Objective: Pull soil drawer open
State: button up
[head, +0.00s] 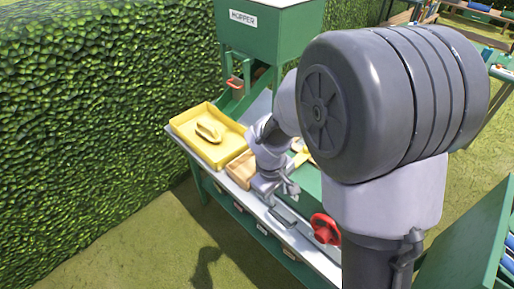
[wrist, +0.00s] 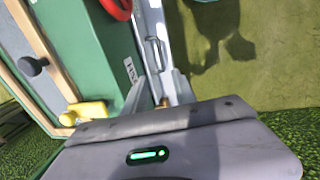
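My gripper (head: 283,190) hangs low over the front of the long green bench. In the wrist view its two grey fingers (wrist: 160,88) stand apart, with a gap between them and nothing clearly held. A slim grey handle (wrist: 152,52) lies just beyond the fingertips, over a pale strip beside a green box (wrist: 85,40). A small white label (wrist: 130,68) sits on the box's edge; I cannot read it. Which drawer is the soil drawer I cannot tell. Contact between fingers and handle is not visible.
A red wheel (head: 325,228) sits right of my gripper. A yellow tray (head: 187,139) and a wooden box (head: 241,168) stand on the bench to the left. The green hopper (head: 270,30) rises behind. A hedge (head: 90,110) borders the left; grass in front is free.

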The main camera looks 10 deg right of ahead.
aim_at(281, 220)
jog(key=d+f+b, duration=0.1)
jog(key=f+b, duration=0.1)
jog(key=f, duration=0.3)
jog(key=w+d+f+b, duration=0.1)
jog(key=f+b, duration=0.2)
jog(key=f, duration=0.3)
jog(key=f+b, duration=0.2)
jog(key=f, duration=0.4)
jog(key=shift+w+d+f+b, duration=0.15)
jog(key=shift+w+d+b, duration=0.05)
jog(key=shift+d+b, duration=0.2)
jog(key=shift+c, duration=0.3)
grip_shut()
